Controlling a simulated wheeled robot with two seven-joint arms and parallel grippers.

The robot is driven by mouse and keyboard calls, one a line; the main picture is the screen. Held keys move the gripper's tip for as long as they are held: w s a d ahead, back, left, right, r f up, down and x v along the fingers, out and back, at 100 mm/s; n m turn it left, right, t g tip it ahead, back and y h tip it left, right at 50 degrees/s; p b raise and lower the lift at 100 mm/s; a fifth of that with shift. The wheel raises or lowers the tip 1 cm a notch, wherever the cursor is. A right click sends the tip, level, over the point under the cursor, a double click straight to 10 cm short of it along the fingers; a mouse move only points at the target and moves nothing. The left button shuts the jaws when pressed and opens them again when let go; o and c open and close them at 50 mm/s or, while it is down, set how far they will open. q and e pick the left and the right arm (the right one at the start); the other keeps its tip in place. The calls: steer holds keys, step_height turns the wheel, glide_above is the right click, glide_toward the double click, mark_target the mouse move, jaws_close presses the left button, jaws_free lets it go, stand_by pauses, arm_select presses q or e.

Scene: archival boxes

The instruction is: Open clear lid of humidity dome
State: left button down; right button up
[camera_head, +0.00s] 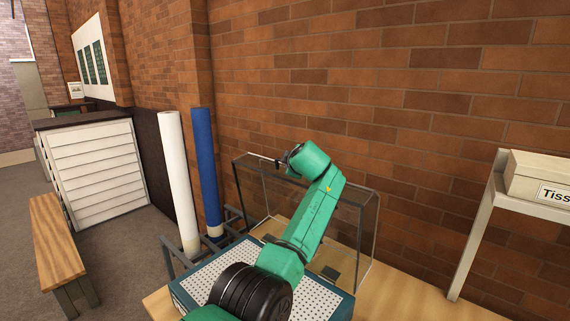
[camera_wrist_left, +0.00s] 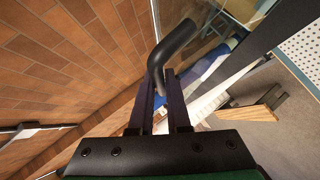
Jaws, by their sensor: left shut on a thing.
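The clear lid (camera_head: 369,228) of the humidity dome stands raised, roughly upright, at the back of its base near the brick wall. The base (camera_head: 207,273) has a teal rim and a white perforated top, which lies uncovered in front of the lid. My left gripper (camera_head: 264,158) is at the lid's upper left edge, with my green arm reaching across the base and hiding part of the lid. In the left wrist view, my left gripper (camera_wrist_left: 162,78) is shut on a black bent handle (camera_wrist_left: 172,45). My right gripper is not in view.
A white roll (camera_head: 177,180) and a blue roll (camera_head: 206,170) stand left of the dome. The wooden table (camera_head: 400,295) is bare at right. A shelf (camera_head: 478,235) with a labelled box (camera_head: 540,178) stands at far right. The brick wall is close behind the lid.

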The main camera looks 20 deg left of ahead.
arm_select(q)
steer(key=shift+s+f, duration=0.1)
steer(key=shift+f, duration=0.15)
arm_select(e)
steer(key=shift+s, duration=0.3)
arm_select(q)
steer(key=c, duration=0.9)
jaws_free()
steer(key=shift+s+d+b, duration=0.25)
steer(key=shift+b, duration=0.25)
steer(key=b+v, duration=0.3)
steer(key=v, duration=0.1)
steer(key=shift+s+d, duration=0.2)
steer(key=r+b+v, duration=0.1)
steer(key=b+v, duration=0.2)
steer(key=v, duration=0.6)
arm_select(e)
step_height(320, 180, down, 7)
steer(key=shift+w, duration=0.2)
